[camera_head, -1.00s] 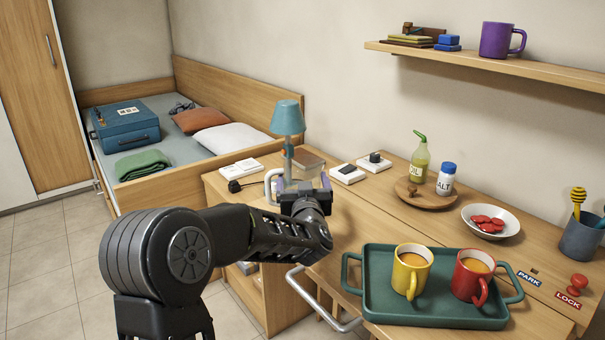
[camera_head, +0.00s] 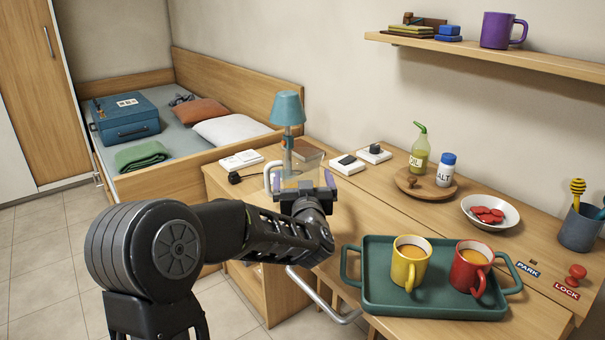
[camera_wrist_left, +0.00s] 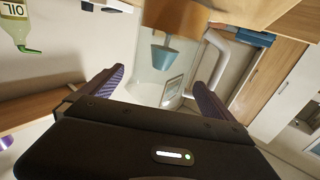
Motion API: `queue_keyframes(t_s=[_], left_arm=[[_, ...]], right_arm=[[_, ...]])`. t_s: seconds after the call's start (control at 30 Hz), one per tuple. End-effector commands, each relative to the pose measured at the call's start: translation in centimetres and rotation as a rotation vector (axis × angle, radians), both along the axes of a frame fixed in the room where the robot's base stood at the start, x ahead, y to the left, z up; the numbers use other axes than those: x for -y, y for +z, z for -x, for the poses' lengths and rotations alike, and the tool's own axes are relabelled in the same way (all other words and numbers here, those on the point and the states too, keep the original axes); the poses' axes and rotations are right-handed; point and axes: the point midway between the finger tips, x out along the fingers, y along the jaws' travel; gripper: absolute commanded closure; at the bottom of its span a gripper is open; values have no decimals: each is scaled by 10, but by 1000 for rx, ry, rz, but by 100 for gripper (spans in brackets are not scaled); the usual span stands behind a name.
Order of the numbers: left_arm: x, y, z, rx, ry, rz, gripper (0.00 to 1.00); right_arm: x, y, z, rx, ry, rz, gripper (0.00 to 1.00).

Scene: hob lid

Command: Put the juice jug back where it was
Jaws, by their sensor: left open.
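The juice jug (camera_head: 312,164) is clear, with a pale handle (camera_head: 268,174) on its left side. It stands at the far left of the desk, in front of the blue lamp. In the left wrist view the clear jug (camera_wrist_left: 150,78) shows between the fingers, with its pale handle (camera_wrist_left: 217,45) to the right. My left gripper (camera_head: 304,182) is open at the near side of the jug, its fingers on either side. Whether a finger touches it, I cannot tell. The gripper hides the jug's lower part and base. My right gripper is not in view.
A blue lamp (camera_head: 288,108) stands close behind the jug. White switch plates (camera_head: 347,164) lie to the right. A green tray (camera_head: 375,301) with yellow and red mugs is at the front. A round board (camera_head: 405,190) holds oil and salt.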

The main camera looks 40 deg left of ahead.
Motion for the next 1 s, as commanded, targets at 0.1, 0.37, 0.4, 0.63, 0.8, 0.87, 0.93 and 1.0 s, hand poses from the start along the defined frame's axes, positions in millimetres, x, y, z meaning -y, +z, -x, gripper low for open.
queue_keyframes(t_s=[0.1,0.37,0.4,0.63,0.8,0.87,0.93,1.0], left_arm=[[14,3,17,0,-2,1,0],[32,2,39,1,-1,1,0],[32,2,39,1,-1,1,0],[32,1,40,0,-1,1,0],[32,1,39,-1,-1,1,0],[32,1,39,-1,-1,1,0],[32,1,39,-1,-1,1,0],[32,1,39,-1,-1,1,0]], right_arm=[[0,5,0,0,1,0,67],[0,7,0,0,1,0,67],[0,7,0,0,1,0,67],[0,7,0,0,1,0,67],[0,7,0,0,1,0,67],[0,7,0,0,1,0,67],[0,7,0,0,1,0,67],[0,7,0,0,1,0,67]])
